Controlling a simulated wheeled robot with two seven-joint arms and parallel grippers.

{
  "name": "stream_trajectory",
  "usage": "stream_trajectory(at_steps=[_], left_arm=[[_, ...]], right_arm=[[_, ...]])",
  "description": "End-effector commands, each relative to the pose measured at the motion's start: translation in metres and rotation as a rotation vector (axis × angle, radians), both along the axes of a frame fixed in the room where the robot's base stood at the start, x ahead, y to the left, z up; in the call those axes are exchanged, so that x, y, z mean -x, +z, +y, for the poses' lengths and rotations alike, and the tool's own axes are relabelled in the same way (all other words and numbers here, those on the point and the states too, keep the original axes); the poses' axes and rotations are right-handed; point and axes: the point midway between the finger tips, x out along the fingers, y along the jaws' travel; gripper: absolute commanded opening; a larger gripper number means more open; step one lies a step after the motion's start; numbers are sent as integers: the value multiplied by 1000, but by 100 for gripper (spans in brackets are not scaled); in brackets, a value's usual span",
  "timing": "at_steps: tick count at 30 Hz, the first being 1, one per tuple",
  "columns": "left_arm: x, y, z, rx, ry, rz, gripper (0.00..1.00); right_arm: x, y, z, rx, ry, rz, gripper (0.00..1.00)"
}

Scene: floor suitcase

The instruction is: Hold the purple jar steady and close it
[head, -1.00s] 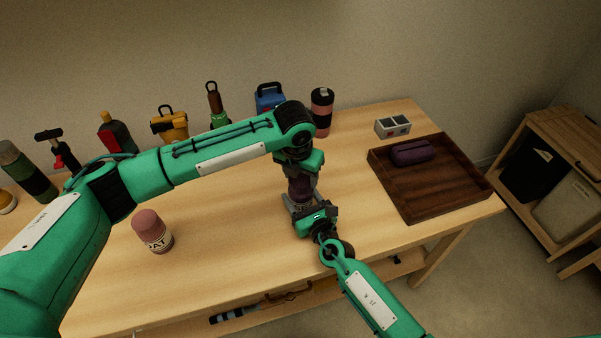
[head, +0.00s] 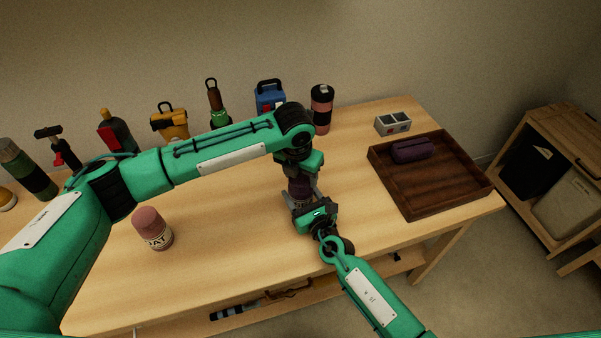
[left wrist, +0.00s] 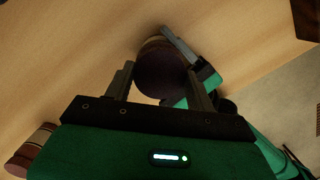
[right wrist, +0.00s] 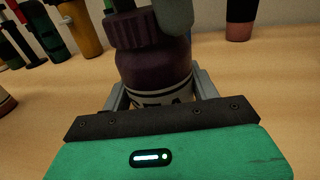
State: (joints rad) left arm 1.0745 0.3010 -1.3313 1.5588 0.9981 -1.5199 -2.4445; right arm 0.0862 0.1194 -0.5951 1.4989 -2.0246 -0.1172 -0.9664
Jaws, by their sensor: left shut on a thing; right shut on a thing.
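The purple jar (head: 300,190) stands upright on the table, mostly hidden between my two grippers in the head view. In the right wrist view the jar's body (right wrist: 155,72) is dark purple with a pale lettered band low down, and a ribbed purple lid (right wrist: 130,28) sits on top. My right gripper (right wrist: 160,95) is shut around the lower body from the front. My left gripper (left wrist: 160,80) comes from above and is shut on the lid, whose round dark top (left wrist: 161,76) shows between its fingers. I cannot tell how tightly the lid sits.
A pink-lidded jar (head: 151,230) stands to the left on the table. Bottles and tools line the back edge.

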Motion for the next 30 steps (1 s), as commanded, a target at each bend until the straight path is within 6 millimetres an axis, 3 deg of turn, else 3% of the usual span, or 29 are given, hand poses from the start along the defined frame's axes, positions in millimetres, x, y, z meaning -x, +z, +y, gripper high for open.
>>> stream_trajectory(at_steps=[12,25,26,28,30], left_arm=[[-1,1,1,0,-492,0,35],[-1,1,1,1,-561,-1,35],[-1,1,1,2,-560,-1,61],[-1,1,1,2,-560,-1,75],[-1,1,1,1,-560,0,77]], right_arm=[[0,0,0,0,0,1,0],[0,-1,0,0,-1,1,0],[0,-1,0,0,-1,1,0],[0,-1,0,0,-1,1,0],[0,-1,-1,0,-1,1,0]])
